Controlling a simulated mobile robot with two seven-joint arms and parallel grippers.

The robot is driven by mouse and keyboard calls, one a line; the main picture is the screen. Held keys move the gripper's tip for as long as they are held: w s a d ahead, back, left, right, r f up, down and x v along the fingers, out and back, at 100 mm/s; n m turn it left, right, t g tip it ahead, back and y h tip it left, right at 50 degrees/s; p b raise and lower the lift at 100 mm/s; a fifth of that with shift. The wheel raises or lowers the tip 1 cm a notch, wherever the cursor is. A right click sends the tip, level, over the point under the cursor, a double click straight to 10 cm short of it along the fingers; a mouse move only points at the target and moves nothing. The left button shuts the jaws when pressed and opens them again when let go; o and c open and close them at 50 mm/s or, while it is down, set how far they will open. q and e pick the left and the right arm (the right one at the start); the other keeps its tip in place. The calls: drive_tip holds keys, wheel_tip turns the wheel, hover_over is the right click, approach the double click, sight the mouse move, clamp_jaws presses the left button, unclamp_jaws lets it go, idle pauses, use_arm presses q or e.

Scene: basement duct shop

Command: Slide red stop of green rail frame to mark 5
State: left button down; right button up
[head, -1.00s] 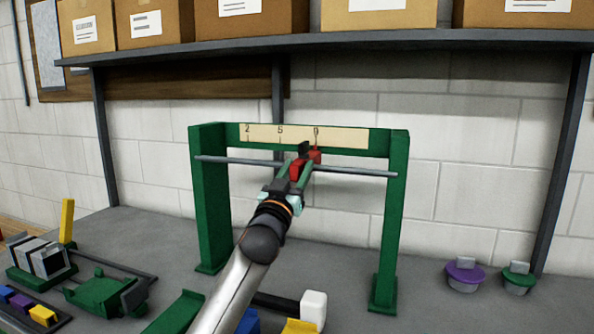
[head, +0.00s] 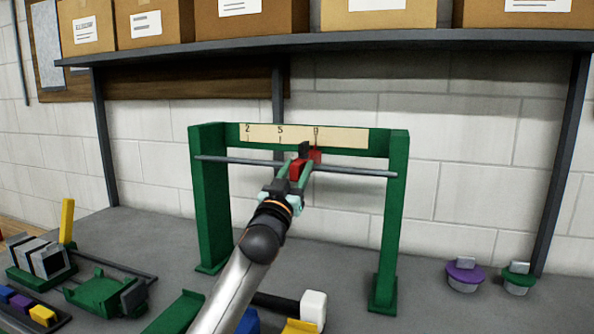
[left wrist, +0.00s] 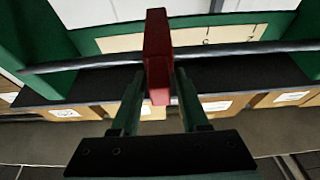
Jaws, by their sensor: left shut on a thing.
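The green rail frame (head: 399,215) stands upright on the bench, with a grey rod (head: 352,171) across it. Its cream scale plate (head: 262,133) shows marks 2, 5 and one at the right that looks like 8. The red stop (head: 315,156) sits on the rod, its thin pointer at the right-hand mark, right of mark 5. My left gripper (head: 298,172) is shut on the red stop. My right gripper is not in view.
A dark shelf (head: 450,40) with cardboard boxes (head: 378,15) runs above the frame. Purple (head: 464,273) and green (head: 519,275) lidded pieces stand at the right. A green fixture (head: 98,294) and coloured blocks crowd the left front. The rod left of the stop is clear.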

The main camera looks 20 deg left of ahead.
use_arm(q)
drive_tip(key=shift+f, duration=0.1)
drive_tip(key=a+p, duration=0.4)
drive_tip(key=a, duration=0.6)
drive_tip(key=shift+w+a+p, duration=0.15)
drive_tip(key=shift+p, duration=0.15)
drive_tip(key=c, duration=0.7)
unclamp_jaws()
drive_tip(key=b+v, duration=0.2)
drive_tip(key=v, duration=1)
drive_tip(key=shift+s+f, duration=0.1)
drive_tip(key=shift+s, duration=0.15)
